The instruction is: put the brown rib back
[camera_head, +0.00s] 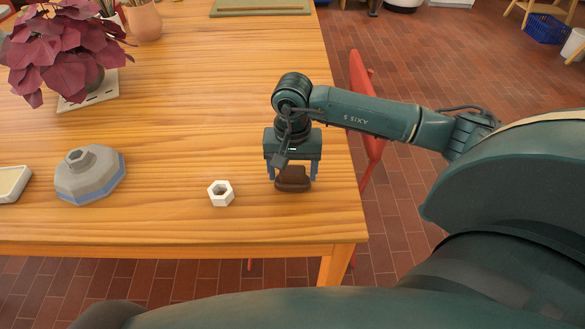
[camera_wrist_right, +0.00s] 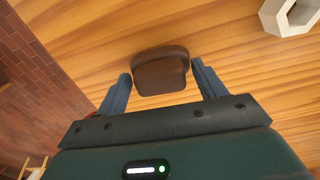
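The brown rib (camera_head: 293,183) is a small dark brown rounded block near the right front edge of the wooden table. My right gripper (camera_head: 291,172) points down over it. In the right wrist view the rib (camera_wrist_right: 160,74) lies between the two fingertips of the right gripper (camera_wrist_right: 162,76). The fingers are apart, with a narrow gap showing on each side of the rib. Whether the rib rests on the tabletop is hard to tell. My left gripper is not in view.
A white hexagonal ring (camera_head: 221,193) stands left of the rib. Farther left are a grey faceted object with a blue band (camera_head: 90,176), a pale tray (camera_head: 12,184) and a potted plant (camera_head: 62,50). A red chair (camera_head: 366,110) is beyond the right edge. The table's middle is clear.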

